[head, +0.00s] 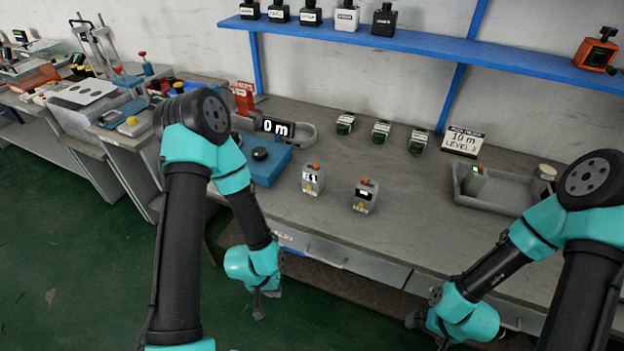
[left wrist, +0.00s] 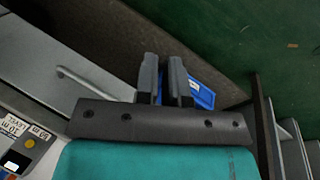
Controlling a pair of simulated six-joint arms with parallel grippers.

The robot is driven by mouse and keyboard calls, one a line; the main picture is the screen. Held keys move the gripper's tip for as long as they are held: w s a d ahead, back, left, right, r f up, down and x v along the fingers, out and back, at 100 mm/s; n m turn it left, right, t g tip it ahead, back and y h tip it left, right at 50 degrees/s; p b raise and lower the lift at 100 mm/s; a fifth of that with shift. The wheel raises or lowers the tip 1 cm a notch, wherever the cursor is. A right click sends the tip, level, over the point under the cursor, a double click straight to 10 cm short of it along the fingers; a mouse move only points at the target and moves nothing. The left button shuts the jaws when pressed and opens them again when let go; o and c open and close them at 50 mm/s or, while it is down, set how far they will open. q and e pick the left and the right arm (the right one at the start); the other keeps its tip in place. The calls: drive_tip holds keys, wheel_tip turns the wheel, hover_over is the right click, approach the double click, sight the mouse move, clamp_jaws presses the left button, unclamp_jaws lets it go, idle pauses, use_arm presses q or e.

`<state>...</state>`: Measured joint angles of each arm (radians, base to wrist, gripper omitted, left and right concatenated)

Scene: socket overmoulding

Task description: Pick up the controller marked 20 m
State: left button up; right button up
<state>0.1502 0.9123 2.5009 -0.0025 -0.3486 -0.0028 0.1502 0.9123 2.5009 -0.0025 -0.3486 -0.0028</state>
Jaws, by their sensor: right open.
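Two small grey controllers with orange tops stand upright on the bench, a left one (head: 313,180) with a white label and a right one (head: 365,197) with a dark display. I cannot read 20 m on either in the head view. In the left wrist view, a grey device (left wrist: 25,142) with upside-down labels, too small to read surely, shows at the left edge. My left gripper (head: 264,303) hangs in front of the bench, below the controllers; its fingers (left wrist: 165,85) are slightly apart with nothing between. My right gripper (head: 428,334) is open, low before the bench, apart from the controllers.
A sign (head: 462,141) reads 10 m LEVEL 3. A grey tray (head: 490,197) lies at the right. Several small dark devices line the back.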

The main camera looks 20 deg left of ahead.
use_arm(q)
drive_tip(key=o, duration=1.4)
